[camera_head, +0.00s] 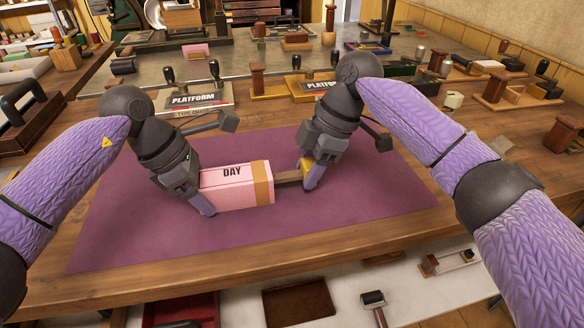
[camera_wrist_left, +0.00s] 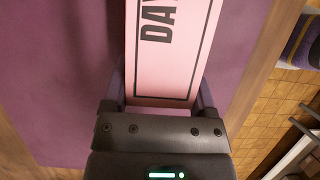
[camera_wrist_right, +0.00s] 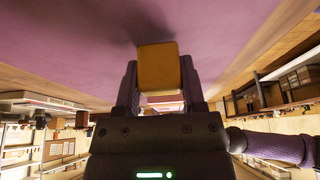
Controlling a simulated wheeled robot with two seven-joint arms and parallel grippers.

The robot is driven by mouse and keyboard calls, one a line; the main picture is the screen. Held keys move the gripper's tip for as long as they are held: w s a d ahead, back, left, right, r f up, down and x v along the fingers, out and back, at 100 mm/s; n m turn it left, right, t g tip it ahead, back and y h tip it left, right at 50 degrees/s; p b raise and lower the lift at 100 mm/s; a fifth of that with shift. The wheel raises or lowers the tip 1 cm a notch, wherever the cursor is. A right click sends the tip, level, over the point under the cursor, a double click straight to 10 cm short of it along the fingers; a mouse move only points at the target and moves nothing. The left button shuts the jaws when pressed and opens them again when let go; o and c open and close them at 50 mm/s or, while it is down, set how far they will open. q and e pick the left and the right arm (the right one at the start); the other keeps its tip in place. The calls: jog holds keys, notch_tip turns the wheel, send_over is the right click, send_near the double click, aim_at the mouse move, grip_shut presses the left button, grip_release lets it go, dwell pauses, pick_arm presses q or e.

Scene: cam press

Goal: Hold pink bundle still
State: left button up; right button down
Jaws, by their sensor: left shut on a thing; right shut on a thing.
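The pink bundle (camera_head: 230,190) lies on the purple mat (camera_head: 370,205), marked "DAY", with a tan band (camera_head: 262,183) around its right end. My left gripper (camera_head: 202,196) is shut on its left end; the left wrist view shows the bundle (camera_wrist_left: 168,75) between the fingers. My right gripper (camera_head: 308,176) is shut on a yellow block (camera_head: 306,166), which also fills its jaws in the right wrist view (camera_wrist_right: 159,66). A brown bar (camera_head: 288,177) runs between the block and the bundle's right end. Whether the bar touches the bundle, I cannot tell.
Two blocks marked "PLATFORM" (camera_head: 197,100) (camera_head: 313,88) stand behind the mat. Several wooden stamps and tools line the back and right of the table. The mat's front is clear. Below the table edge are a red tray (camera_head: 183,310) and a roller (camera_head: 374,300).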

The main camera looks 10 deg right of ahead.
jog(key=shift+c, duration=0.8)
grip_release()
jog(key=shift+r, duration=0.1)
jog(key=v, duration=1.2)
pick_arm(q)
jog(key=o, duration=1.1)
jog(key=shift+c, duration=0.2)
